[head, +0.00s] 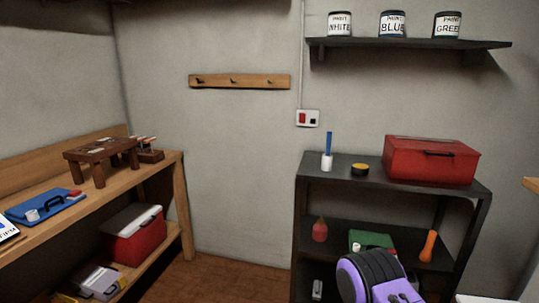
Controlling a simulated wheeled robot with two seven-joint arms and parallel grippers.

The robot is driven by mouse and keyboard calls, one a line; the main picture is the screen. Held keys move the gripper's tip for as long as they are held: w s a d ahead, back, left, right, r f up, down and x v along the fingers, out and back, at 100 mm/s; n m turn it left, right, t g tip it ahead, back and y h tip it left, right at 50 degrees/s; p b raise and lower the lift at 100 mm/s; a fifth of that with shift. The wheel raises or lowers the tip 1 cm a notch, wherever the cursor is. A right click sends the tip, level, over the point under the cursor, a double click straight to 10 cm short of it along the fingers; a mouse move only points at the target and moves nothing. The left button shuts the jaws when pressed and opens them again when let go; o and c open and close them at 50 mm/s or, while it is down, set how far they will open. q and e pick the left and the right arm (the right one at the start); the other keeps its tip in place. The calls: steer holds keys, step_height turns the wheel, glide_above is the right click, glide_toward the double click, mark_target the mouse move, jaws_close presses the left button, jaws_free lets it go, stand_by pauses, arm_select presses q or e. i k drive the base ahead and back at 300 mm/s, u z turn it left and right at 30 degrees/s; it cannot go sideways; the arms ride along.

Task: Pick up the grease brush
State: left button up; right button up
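An upright item with a blue stick-like handle and a white lower part (328,150) stands on the top of the dark shelf unit (345,178). It looks like a brush, but it is too small to tell whether it is the grease brush or whether the white part is a cup. A low round tin with a yellow side and dark top (360,170) sits just right of it. Neither of my grippers is in view. A purple and black part, which looks like my arm, shows at the bottom right and hides part of the lower shelves.
A red toolbox (431,159) takes the right of the unit top. The middle shelf holds a red bottle (320,231), a green box (371,240) and an orange-handled item (428,247). A wooden workbench (115,191) stands left; brown floor (215,280) between is clear.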

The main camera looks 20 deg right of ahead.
mark_target(329, 135)
steer(key=u, duration=0.5)
steer(key=i, duration=2.1)
steer(key=z, duration=1)
steer(key=i, duration=0.75)
steer(key=z, duration=0.8)
